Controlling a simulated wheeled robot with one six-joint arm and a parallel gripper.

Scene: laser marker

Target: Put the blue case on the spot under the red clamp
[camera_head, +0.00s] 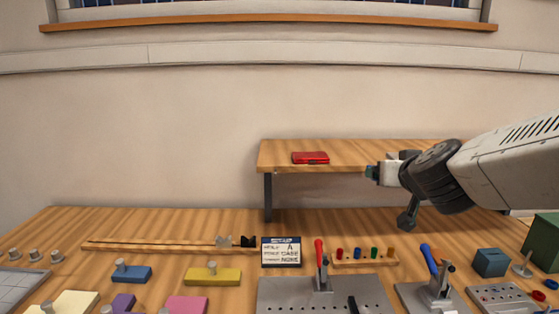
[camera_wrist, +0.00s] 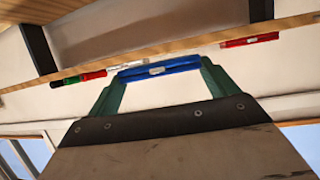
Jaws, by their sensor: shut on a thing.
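My gripper (camera_head: 372,172) is in front of the raised shelf's edge, right of the red case. In the wrist view its green fingers (camera_wrist: 158,82) are shut on the blue case (camera_wrist: 158,67). The blue case is hidden in the head view. It shows close to the shelf plank, and I cannot tell whether it touches it. The red clamp (camera_head: 320,252) has an upright red handle and stands on a grey perforated plate (camera_head: 280,295) at the front middle of the bench. The spot under it is not clearly seen.
The shelf (camera_head: 285,147) bears a red case (camera_head: 310,158), also in the wrist view (camera_wrist: 249,40). Green, red and white items (camera_wrist: 90,77) line the shelf there. A blue-handled clamp (camera_head: 428,258), a peg rack (camera_head: 365,262) and a sign (camera_head: 282,252) stand on the bench.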

